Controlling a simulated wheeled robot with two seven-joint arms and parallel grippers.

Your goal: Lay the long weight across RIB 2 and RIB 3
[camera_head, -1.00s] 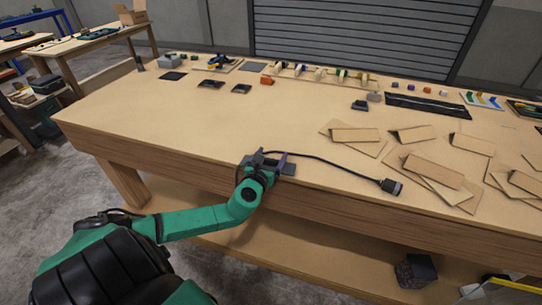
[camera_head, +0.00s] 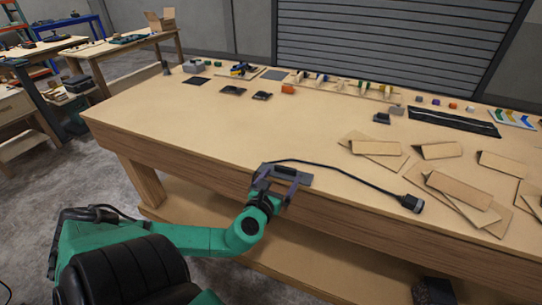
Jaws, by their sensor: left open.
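My left gripper (camera_head: 276,183) is open at the table's front edge, its two dark fingers apart. A dark grey flat piece with a raised black bar (camera_head: 286,172) lies on the table just beyond the fingertips. I cannot tell whether they touch it, or whether this piece is the long weight. No RIB 2 or RIB 3 label is readable. Several folded cardboard pieces (camera_head: 457,188) lie on flat sheets at the right; I cannot tell whether any are the ribs. My right gripper is not in view.
A black cable runs from near the grey piece to a black plug (camera_head: 412,203) near the front edge. A long black strip (camera_head: 452,121) and small coloured parts line the back of the wooden table (camera_head: 200,130). The table's left middle is clear.

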